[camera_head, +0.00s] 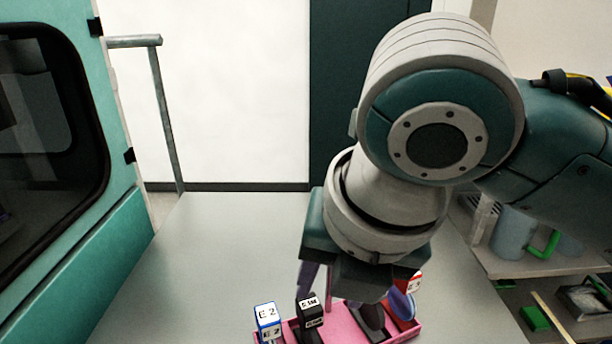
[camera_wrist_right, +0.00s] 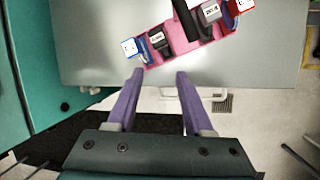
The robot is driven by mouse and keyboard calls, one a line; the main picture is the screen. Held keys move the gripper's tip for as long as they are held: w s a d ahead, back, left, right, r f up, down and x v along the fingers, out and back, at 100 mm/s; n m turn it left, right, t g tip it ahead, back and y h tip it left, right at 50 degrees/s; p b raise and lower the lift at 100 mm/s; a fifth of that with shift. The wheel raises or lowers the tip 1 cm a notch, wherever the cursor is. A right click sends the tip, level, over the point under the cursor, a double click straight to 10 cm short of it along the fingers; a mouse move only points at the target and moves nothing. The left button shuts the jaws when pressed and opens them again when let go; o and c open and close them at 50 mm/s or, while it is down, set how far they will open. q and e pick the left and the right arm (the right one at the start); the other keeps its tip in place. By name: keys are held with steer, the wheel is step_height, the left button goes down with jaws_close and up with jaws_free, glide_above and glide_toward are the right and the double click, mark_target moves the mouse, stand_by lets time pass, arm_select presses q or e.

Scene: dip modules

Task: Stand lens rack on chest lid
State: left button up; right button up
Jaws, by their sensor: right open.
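The pink lens rack (camera_head: 345,322) stands on the grey flat top (camera_head: 225,240) at the bottom of the head view. It holds several small labelled modules, including a blue-and-white one (camera_head: 268,318) and a black one (camera_head: 310,312). My right gripper (camera_head: 356,292) is above the rack, pointing down, and hides part of it. In the right wrist view the purple fingers (camera_wrist_right: 160,76) are open and empty, and the pink rack (camera_wrist_right: 182,45) lies just beyond their tips. I cannot tell whether the fingers touch it. My left gripper is not in view.
A teal cabinet (camera_head: 120,240) with a dark window stands at the left, beside a grey rail (camera_head: 165,110). Shelves at the right hold a blue-grey container (camera_head: 510,235) and a green block (camera_head: 535,318). The grey top is clear behind the rack.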

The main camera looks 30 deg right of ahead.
steer(key=s+f+m, duration=0.1)
steer(key=s+m, duration=0.5)
steer(key=m, duration=0.7)
steer(key=s+d+f+m+y, duration=0.1)
steer(key=s+f+m, duration=0.1)
steer(key=s+m, duration=0.5)
steer(key=m, duration=0.6)
steer(key=shift+s+d+f+g, duration=0.3)
step_height(320, 180, up, 24)
steer(key=p, duration=2.3)
steer(key=shift+p, duration=0.35)
steer(key=shift+f, duration=0.1)
